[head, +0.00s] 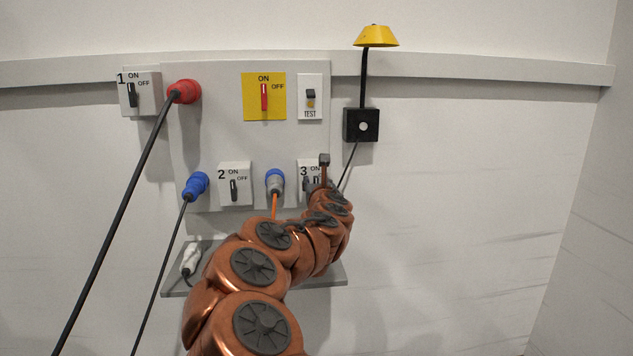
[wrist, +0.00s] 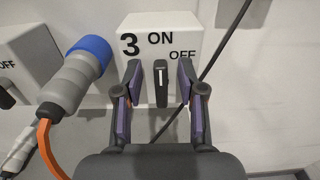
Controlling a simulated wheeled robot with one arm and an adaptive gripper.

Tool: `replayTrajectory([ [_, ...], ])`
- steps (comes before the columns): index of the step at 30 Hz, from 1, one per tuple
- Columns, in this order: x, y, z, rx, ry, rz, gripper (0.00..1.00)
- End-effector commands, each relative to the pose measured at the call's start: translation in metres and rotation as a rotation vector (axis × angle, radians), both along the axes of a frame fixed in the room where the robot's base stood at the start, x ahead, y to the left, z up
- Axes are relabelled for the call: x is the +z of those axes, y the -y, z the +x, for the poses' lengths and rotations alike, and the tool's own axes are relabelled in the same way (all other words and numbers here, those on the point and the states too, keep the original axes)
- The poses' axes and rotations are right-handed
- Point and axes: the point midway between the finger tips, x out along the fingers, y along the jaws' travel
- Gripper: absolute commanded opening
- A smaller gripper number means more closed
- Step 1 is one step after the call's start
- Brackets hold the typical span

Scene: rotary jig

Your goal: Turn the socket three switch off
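The socket three switch box (wrist: 190,28) is white, marked 3, ON and OFF. In the wrist view its black knob (wrist: 161,84) points straight up, toward ON, with a white line on it. My gripper (wrist: 160,93) is open, with one finger on each side of the knob. A gap shows on both sides between knob and fingers. In the head view the box (head: 304,168) is partly hidden by my gripper (head: 318,183) and arm.
A blue and grey plug (wrist: 75,75) with an orange cable sits close left of the box. A black cable (wrist: 212,65) runs at the right. Switch box 2 (head: 236,170) and a red plug (head: 184,91) are further left. A shelf (head: 325,276) lies below.

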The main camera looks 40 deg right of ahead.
Motion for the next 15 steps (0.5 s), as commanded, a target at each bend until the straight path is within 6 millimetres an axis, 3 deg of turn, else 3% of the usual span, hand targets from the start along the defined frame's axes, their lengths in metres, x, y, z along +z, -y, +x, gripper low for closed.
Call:
replayTrajectory([
  [11,0.0005,0.0025,0.0021,-0.002,0.001,-0.001,0.4],
  [15,0.0004,0.0024,0.002,-0.002,0.001,-0.001,0.26],
])
